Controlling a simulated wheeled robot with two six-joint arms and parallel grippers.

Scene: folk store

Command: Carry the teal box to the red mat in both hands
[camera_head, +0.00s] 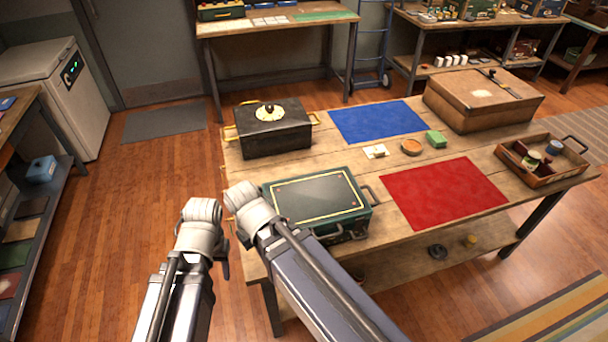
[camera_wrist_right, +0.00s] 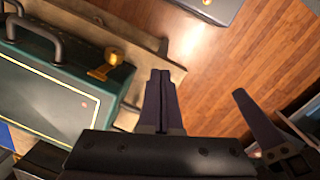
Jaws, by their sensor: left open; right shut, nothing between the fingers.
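The teal box (camera_head: 318,200) sits shut on the near-left part of the wooden table, with grey handles at its side. In the right wrist view the teal box (camera_wrist_right: 55,105) fills the left, with a grey handle and a gold clasp. The red mat (camera_head: 443,190) lies flat and empty to the right of the box. My right gripper (camera_wrist_right: 161,82) is shut and empty beside the box, apart from it; my own wrist hides it in the head view. My left gripper (camera_head: 224,257) is open and empty, left of the table edge; one finger of it appears in the right wrist view.
Open floor lies left of the table.

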